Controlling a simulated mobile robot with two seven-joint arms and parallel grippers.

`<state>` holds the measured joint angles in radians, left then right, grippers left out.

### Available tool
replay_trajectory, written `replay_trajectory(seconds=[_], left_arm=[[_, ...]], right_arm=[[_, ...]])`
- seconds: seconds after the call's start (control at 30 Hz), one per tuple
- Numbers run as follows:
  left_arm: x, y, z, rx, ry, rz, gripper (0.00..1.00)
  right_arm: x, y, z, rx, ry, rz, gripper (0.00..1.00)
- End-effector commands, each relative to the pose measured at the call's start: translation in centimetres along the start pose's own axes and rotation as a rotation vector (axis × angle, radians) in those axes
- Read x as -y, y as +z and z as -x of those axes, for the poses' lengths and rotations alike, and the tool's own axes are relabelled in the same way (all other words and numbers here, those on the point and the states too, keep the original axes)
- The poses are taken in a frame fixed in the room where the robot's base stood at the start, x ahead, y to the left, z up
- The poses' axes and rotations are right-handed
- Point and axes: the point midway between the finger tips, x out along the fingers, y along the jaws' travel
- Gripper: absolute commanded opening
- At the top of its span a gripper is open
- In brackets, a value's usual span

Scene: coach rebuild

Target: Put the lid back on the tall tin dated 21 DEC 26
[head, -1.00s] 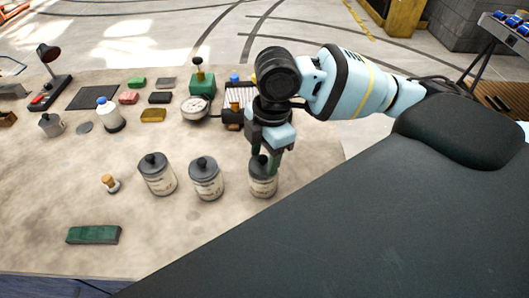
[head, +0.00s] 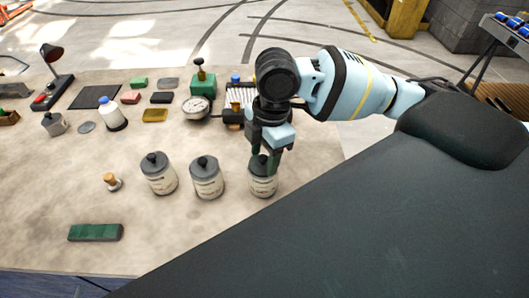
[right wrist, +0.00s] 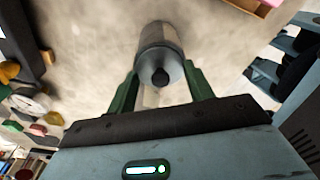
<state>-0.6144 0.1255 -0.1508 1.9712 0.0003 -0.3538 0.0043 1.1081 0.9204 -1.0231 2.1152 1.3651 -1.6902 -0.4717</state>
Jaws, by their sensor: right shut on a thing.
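Three pale tins with dark grey knobbed lids stand in a row in the head view: the left tin (head: 161,180), the middle tin (head: 208,184) and the right tin (head: 263,187). My right gripper (head: 265,163) points down over the right tin, its green fingers at the lid. In the right wrist view the fingers (right wrist: 160,80) are on either side of the grey lid (right wrist: 160,63) with its dark knob, shut on it. The lid sits at the top of the tin; whether it is fully seated I cannot tell. The label dates are too small to read. My left gripper is out of view.
A small wooden-topped stamp (head: 112,182) and a green block (head: 95,232) lie left and in front. A dial gauge (head: 196,106), a white bottle (head: 112,117), a flat grey disc (head: 87,127) and coloured blocks stand farther back. The table front is mostly clear.

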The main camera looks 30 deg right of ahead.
Motion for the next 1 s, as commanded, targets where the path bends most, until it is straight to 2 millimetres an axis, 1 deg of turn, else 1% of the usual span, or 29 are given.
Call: replay_trajectory(seconds=[0.13, 0.17, 0.33, 0.53, 0.7, 1.0], left_arm=[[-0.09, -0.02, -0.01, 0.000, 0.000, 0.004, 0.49], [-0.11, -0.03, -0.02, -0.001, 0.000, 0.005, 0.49], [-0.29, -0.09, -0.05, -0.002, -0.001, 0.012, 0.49], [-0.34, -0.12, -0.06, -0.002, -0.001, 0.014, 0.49], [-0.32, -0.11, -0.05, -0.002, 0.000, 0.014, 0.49], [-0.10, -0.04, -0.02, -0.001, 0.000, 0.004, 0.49]], right_arm=[[0.01, -0.01, -0.01, 0.000, 0.000, 0.000, 0.27], [0.01, -0.01, -0.01, 0.000, 0.000, 0.000, 0.55], [0.01, -0.01, 0.00, 0.000, 0.000, 0.000, 0.77], [0.01, -0.01, 0.00, 0.000, 0.000, 0.000, 0.77], [0.01, -0.01, -0.01, 0.000, 0.000, 0.000, 0.99], [0.00, -0.02, 0.08, 0.000, 0.000, 0.000, 0.99]])
